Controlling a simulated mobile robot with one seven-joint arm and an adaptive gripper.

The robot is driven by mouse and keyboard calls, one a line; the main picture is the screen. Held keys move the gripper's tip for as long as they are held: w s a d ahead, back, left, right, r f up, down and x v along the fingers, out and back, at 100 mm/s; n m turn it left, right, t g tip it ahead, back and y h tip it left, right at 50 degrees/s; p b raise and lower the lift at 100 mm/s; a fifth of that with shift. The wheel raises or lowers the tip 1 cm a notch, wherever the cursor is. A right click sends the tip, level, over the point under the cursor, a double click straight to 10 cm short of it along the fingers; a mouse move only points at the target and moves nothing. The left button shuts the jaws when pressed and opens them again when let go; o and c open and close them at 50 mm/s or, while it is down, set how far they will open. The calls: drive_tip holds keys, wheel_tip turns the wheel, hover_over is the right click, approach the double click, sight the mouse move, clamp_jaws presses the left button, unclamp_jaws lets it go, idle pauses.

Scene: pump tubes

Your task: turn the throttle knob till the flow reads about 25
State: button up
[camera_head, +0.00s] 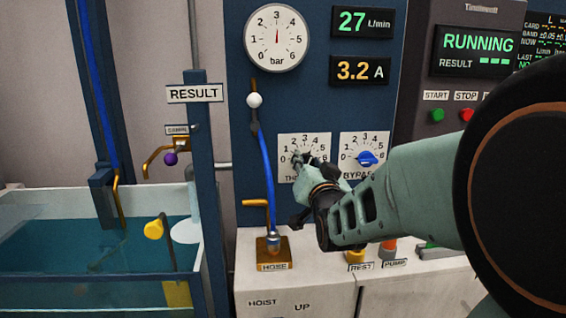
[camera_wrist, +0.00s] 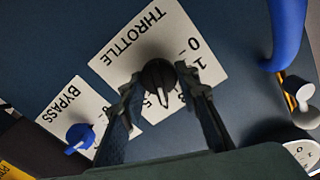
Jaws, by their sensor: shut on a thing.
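The flow display (camera_head: 363,22) reads 27 L/min in green. The black throttle knob (camera_wrist: 158,74) sits on the white THROTTLE dial plate (camera_wrist: 125,48); its light pointer aims toward the bottom of the wrist view, and several scale numbers there are hidden. My gripper (camera_wrist: 161,84) is shut on the throttle knob, one finger on each side. In the head view my gripper (camera_head: 301,161) reaches the throttle plate (camera_head: 312,142) from the lower right and covers most of the knob.
The blue bypass knob (camera_head: 367,158) stands close to the right of my gripper. A blue hose (camera_head: 266,170) runs down at the left. The pressure gauge (camera_head: 276,38) and a 3.2 A display (camera_head: 360,70) are above. A screen (camera_head: 478,42) reads RUNNING.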

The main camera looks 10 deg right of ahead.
drive_tip(key=shift+f+b, duration=0.15)
drive_tip(key=shift+b, duration=0.4)
drive_tip(key=shift+n, duration=0.3)
drive_tip(key=shift+r, duration=0.2)
drive_tip(key=o, duration=1.2)
drive_tip(key=shift+c, duration=0.2)
drive_tip(key=shift+r+p, duration=0.1)
drive_tip(key=shift+p, duration=0.65)
